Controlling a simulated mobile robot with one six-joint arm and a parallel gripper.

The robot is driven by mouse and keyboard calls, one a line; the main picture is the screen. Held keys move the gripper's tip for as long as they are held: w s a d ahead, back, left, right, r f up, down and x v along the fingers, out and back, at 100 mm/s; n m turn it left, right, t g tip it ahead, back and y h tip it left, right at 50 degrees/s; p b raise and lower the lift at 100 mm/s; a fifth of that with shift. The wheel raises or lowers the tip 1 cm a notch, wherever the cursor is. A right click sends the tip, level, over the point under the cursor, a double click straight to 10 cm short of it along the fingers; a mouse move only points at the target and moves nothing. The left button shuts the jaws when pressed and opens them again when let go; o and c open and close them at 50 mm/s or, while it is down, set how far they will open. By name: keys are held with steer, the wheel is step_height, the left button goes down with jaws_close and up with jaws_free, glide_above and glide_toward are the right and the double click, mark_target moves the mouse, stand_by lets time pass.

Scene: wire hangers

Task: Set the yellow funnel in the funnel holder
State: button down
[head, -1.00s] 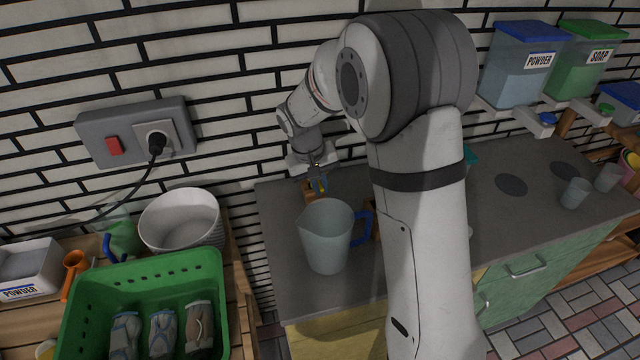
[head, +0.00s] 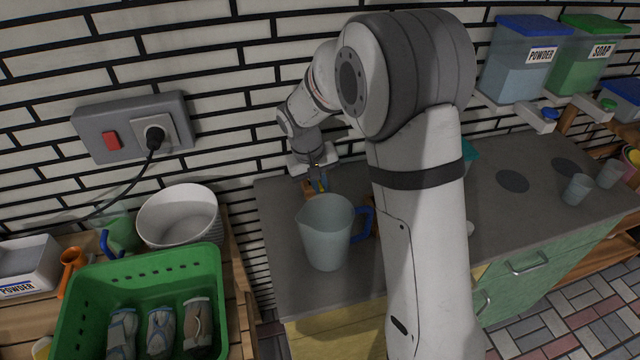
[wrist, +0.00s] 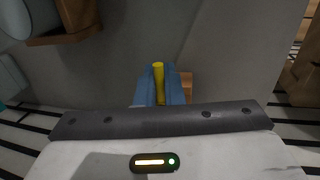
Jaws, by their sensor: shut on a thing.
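My gripper (head: 319,184) is low over the back left of the grey counter, near the brick wall and behind the clear jug. In the wrist view its blue fingers (wrist: 159,88) are shut on a narrow yellow part, which I take to be the yellow funnel (wrist: 158,76). The rest of the funnel is hidden. A small wooden piece (wrist: 187,84) shows right beside the fingers; it also shows in the head view (head: 307,188). It may be part of the funnel holder, but I cannot tell, nor whether the funnel touches it.
The clear jug (head: 325,235) with a blue handle stands just in front of my gripper on the counter (head: 285,275). A green basket (head: 85,300) and a white bowl (head: 180,215) are on the left. Clear cups (head: 577,189) stand far right.

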mark_target(328, 206)
steer(key=shift+f, duration=0.25)
steer(key=shift+c, duration=0.3)
jaws_free()
stand_by(0.7)
stand_by(0.8)
steer(key=shift+s+d+b, duration=0.25)
steer(key=shift+s+b, duration=0.1)
steer(key=shift+s, duration=0.8)
steer(key=shift+s+d+b, duration=0.2)
steer(key=shift+s+b, duration=0.15)
steer(key=shift+s, duration=0.8)
steer(key=shift+s+d+b, duration=0.25)
steer(key=shift+s+b, duration=0.1)
steer(key=shift+s, duration=0.8)
steer(key=shift+r, duration=0.15)
steer(key=shift+d+p+v, duration=0.2)
steer(key=shift+p+v, duration=0.5)
steer(key=shift+v, duration=0.25)
steer(key=shift+d+p+v, duration=0.2)
steer(key=shift+p+v, duration=0.5)
steer(key=shift+v, duration=0.25)
steer(key=shift+d+p+v, duration=0.2)
steer(key=shift+p+v, duration=0.5)
steer(key=shift+v, duration=0.3)
steer(key=shift+w, duration=0.15)
